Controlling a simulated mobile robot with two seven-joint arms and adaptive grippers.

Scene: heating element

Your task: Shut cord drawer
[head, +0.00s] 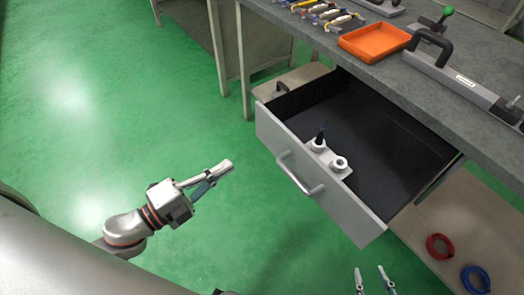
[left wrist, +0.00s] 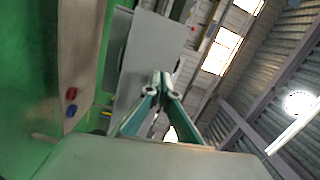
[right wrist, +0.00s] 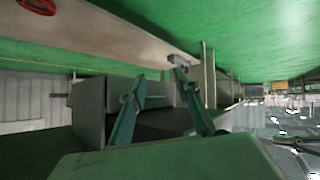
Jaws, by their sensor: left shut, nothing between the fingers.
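The drawer (head: 276,138) under the workbench stands pulled well out, with a grey front, a bar handle (head: 300,174) and a dark inside. A white fitting with round openings (head: 326,160) and a dark upright piece lies in it near the front. My left gripper (head: 230,165) is shut and empty, left of the drawer front and apart from it. The left wrist view also shows its closed fingertips (left wrist: 161,78) before a grey panel. My right gripper (head: 372,272) is open and empty at the bottom edge, below the drawer's right front corner. Its parted fingers show in the right wrist view (right wrist: 164,88).
The grey benchtop (head: 395,80) above the drawer holds an orange tray (head: 375,42), several tools and a long metal device with a black handle (head: 455,75). A red cord coil (head: 440,246) and a blue one (head: 475,279) lie on the lower shelf.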

